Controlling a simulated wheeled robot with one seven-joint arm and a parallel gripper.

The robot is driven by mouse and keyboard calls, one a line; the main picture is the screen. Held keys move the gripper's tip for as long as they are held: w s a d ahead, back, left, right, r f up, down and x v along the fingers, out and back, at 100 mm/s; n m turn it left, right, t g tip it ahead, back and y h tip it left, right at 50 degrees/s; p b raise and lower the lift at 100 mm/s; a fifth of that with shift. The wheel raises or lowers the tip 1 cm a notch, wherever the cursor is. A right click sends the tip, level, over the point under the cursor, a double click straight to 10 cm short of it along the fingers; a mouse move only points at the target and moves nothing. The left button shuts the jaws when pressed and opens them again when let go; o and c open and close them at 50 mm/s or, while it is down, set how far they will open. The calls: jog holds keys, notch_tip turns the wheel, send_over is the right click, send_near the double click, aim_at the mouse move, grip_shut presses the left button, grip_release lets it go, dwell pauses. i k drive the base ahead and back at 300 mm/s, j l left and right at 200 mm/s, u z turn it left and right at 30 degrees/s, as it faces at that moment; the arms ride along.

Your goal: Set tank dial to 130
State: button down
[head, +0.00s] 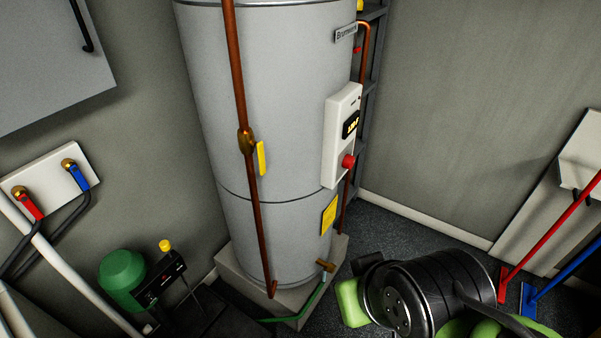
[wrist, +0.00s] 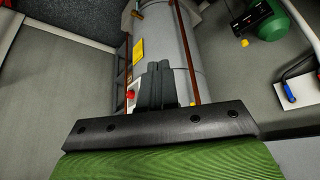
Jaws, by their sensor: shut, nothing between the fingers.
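The grey tank (head: 285,110) stands upright in the head view. A white control box (head: 338,150) is on its right side, with a dark display (head: 351,124) showing small yellow digits that I cannot read for certain. A red round dial (head: 348,161) sits below the display. In the wrist view the tank (wrist: 160,35) appears upside down. My gripper (wrist: 157,72) is shut and empty there, with its dark fingers together in front of the tank. The red dial (wrist: 131,94) shows just left of the fingers, apart from them in the picture. The fingers hide part of the box.
A copper pipe (head: 238,100) with a yellow-handled valve (head: 262,158) runs down the tank's front. A green pump (head: 122,280) and a wall plate with red and blue taps (head: 55,185) are at left. Red and blue-handled tools (head: 548,240) lean at right.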

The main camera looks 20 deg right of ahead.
aim_at(348, 163)
jog(key=i+l+u, duration=0.2)
jog(key=u, duration=0.15)
jog(key=i+l+u, duration=0.15)
jog(key=l+u, duration=0.2)
jog(key=l, duration=0.15)
